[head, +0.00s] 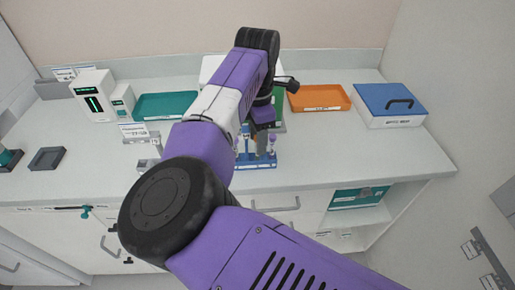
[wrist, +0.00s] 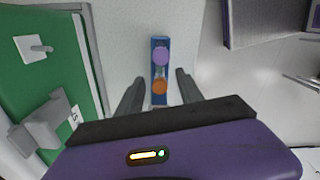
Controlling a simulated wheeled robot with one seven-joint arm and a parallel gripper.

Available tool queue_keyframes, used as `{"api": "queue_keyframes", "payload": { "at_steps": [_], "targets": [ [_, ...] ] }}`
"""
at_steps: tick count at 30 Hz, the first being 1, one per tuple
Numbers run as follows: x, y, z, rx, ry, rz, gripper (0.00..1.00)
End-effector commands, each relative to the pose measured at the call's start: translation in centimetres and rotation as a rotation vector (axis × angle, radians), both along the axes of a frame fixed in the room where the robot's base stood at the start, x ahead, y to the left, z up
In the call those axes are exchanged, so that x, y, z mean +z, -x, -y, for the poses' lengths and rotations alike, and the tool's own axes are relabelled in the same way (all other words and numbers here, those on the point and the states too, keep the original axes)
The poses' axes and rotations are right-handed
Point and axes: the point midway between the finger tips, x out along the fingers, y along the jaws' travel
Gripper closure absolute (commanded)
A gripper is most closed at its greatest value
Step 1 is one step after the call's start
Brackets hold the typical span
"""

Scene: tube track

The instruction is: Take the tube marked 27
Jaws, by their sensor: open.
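A blue rack (head: 258,162) near the front of the bench holds slim tubes, including a purple-capped tube (head: 272,139). My gripper (head: 261,138) points down over the rack and partly hides it. In the wrist view, a purple cap (wrist: 162,56) and an orange cap (wrist: 159,86) stand in line on the narrow blue rack. The open fingers of my gripper (wrist: 158,88) lie to either side of the orange cap, with nothing visibly held. No number can be read on either tube, so I cannot tell which is marked 27.
A green board (wrist: 45,70) with grey fittings lies left of the rack in the wrist view. On the bench are a teal tray (head: 166,105), an orange tray (head: 318,97), a blue-lidded box (head: 391,104) and a white device (head: 94,97). The bench right of the rack is clear.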

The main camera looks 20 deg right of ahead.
Motion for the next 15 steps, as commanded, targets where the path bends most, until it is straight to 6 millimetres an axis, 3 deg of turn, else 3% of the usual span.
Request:
{"api": "queue_keyframes", "payload": {
  "at_steps": [6, 14, 15],
  "targets": [
    [-2.5, 0.0, 0.0, 0.001, 0.0, -0.001, 0.56],
    [-2.8, 0.0, 0.0, 0.0, -0.001, 0.0, 0.56],
    [-2.8, 0.0, 0.0, 0.0, 0.0, 0.0, 0.6]
  ]
}}
